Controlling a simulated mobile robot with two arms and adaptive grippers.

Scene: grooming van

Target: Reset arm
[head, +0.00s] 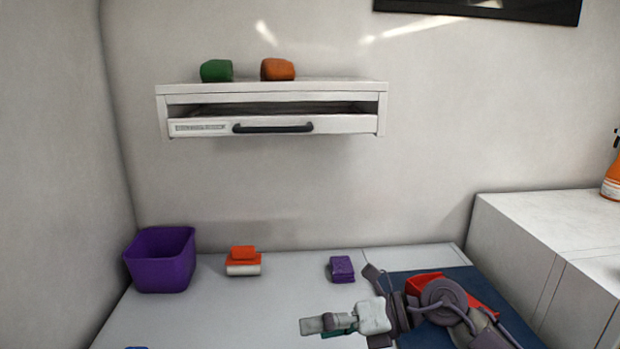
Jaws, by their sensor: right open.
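My right gripper (377,308) comes in from the lower right, low over the grey worktop (220,315). Its dark fingers are spread apart. A pale grey tool-like thing with a green part (345,322) shows at the fingers, pointing left. I cannot tell whether it touches them. My left gripper is not in view.
A blue mat (410,278) with a red thing (478,291) lies beneath my right arm. A purple block (342,269), an orange-and-white block (243,262) and a purple bin (160,262) stand behind. A wall drawer (340,125) is slightly open; green (216,71) and orange (278,69) rolls sit above.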

